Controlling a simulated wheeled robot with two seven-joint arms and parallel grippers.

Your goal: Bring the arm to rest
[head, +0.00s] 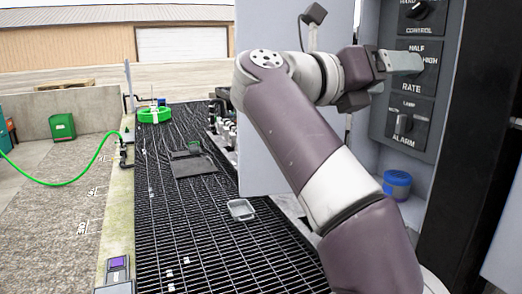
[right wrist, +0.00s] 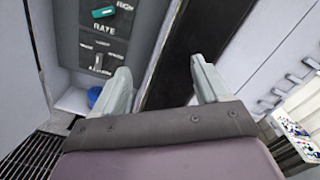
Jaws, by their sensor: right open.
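My right arm reaches up across the head view, and its gripper (head: 402,62) is in front of the grey control panel (head: 371,115), overlapping the RATE dial. In the right wrist view the right gripper (right wrist: 160,66) is open, its two pale fingers wide apart with nothing between them. A teal RATE knob (right wrist: 103,12) and a grey ALARM knob (right wrist: 97,62) show on the panel to the left of the fingers. The ALARM knob (head: 403,123) also shows in the head view. I cannot tell whether the fingers touch the panel. My left gripper is not in view.
A blue-lidded jar (head: 397,186) stands below the panel. A black post (head: 468,130) is right of it, and a grey door panel (head: 262,170) stands behind my arm. A clear tray (head: 241,209) lies on the dark grating (head: 190,235). A green hose (head: 95,165) is at left.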

